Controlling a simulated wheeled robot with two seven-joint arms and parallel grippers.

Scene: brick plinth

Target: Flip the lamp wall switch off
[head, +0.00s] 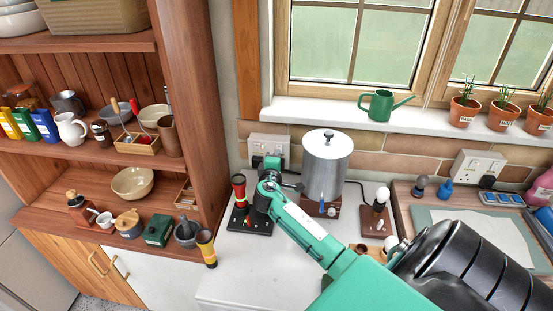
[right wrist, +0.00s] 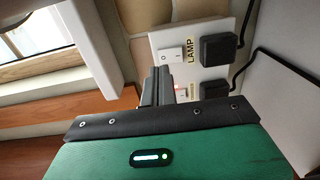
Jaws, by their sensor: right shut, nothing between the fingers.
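A white wall plate (right wrist: 165,38) with two switches fills the middle of the right wrist view. The rocker switch (right wrist: 171,55) beside the printed LAMP label (right wrist: 189,47) is in plain sight. A second switch (right wrist: 182,94), with a small red glow near it, is partly hidden by my fingers. My right gripper (right wrist: 163,73) is shut and empty, its tips in front of the plate near the LAMP switch; I cannot tell whether they touch it. In the head view the plate (head: 262,139) is partly behind my right arm. My left gripper is not in view.
Two black plugs (right wrist: 217,48) with cables sit beside the switches. A metal canister (head: 328,165) on a wooden base and a red-and-black device (head: 240,189) stand close to my right arm. A shelf unit (head: 190,90) rises at left. Another socket plate (head: 474,167) is further right.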

